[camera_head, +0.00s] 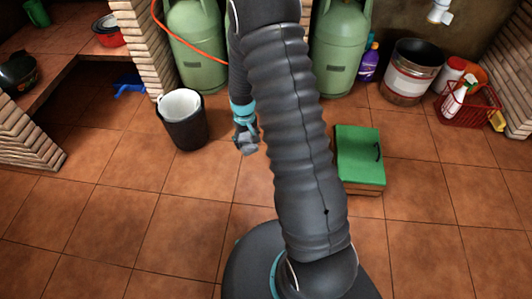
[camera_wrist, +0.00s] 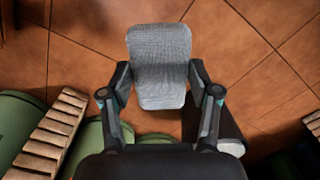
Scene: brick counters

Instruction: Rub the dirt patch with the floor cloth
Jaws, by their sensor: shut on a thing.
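My gripper (camera_wrist: 160,84) is shut on a grey floor cloth (camera_wrist: 160,50), which is held between the two fingers and sticks out past them. In the head view my gripper (camera_head: 245,126) hangs over the tiles just right of the dark bucket, with a bit of grey cloth (camera_head: 247,146) at its tip. The cloth appears to be above the floor; I cannot tell the exact gap. I cannot make out a distinct dirt patch in either view; my arm hides part of the floor.
A dark bucket (camera_head: 184,128) with a white liner stands left of my gripper. Green gas cylinders (camera_head: 197,45) stand behind. A green-topped box (camera_head: 360,157) lies right of my arm. A red basket (camera_head: 468,108) and metal pot (camera_head: 410,75) are far right. Front-left tiles are clear.

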